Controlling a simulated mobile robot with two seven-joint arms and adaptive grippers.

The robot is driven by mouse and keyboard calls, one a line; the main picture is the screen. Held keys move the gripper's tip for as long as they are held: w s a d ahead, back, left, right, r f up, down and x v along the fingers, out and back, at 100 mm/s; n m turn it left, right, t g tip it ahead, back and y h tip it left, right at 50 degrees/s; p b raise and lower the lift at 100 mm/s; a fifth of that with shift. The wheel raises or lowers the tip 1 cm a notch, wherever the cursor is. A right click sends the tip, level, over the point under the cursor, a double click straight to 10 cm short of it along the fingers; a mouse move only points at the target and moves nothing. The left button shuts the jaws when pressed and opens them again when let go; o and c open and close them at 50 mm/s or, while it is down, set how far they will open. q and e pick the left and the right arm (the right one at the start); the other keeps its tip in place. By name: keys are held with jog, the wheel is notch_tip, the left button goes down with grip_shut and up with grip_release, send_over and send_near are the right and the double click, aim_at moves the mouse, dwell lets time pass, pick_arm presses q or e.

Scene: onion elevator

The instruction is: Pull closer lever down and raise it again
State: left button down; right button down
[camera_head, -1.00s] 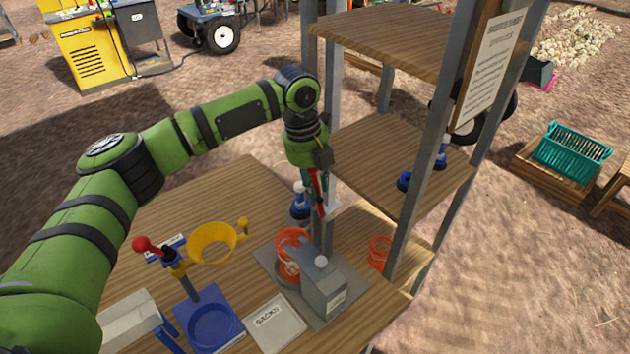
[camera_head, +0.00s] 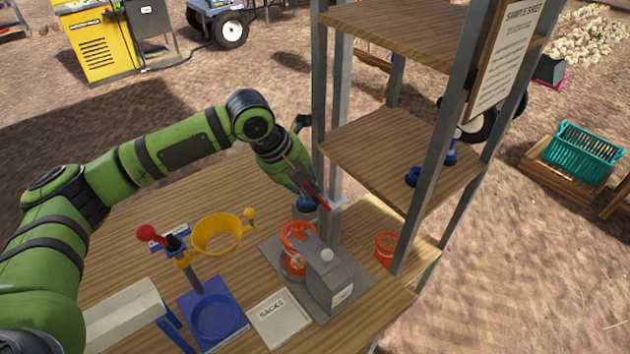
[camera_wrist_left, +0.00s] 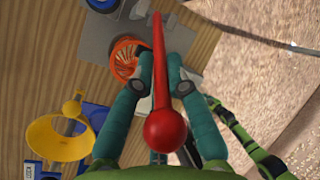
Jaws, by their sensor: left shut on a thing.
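A red lever with a round ball end (camera_wrist_left: 166,131) runs between the teal fingers of my left gripper (camera_wrist_left: 165,75) in the left wrist view. The gripper is shut on it. In the head view my left gripper (camera_head: 308,188) slants down to the right beside the shelf post, and the red lever (camera_head: 318,195) shows as a thin tilted bar by its fingers. The lever's pivot end is not clear. My right gripper is not recognisable in either view.
A yellow funnel (camera_head: 216,234), a red-knobbed handle (camera_head: 149,232) and a grey sacks plate (camera_head: 280,318) are to the left. The wooden shelf (camera_head: 385,150) stands close at right.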

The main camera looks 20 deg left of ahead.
pick_arm(q)
jog(key=shift+s+a+f+t+h+b, duration=0.35)
jog(key=shift+s+f+t+h+b, duration=0.15)
jog(key=shift+s+f+t+b, duration=0.35)
jog(key=shift+s+a+f+t+h+b, duration=0.35)
jog(key=shift+s+f+t+h+b, duration=0.25)
jog(key=shift+b, duration=0.45)
jog(key=shift+r, duration=0.1)
jog(key=c, duration=1.3)
grip_release()
jog(key=shift+d+r, duration=0.1)
jog(key=shift+r, duration=0.05)
jog(key=v, duration=1.2)
jog(key=shift+d+r, duration=0.1)
jog(key=shift+d, duration=0.05)
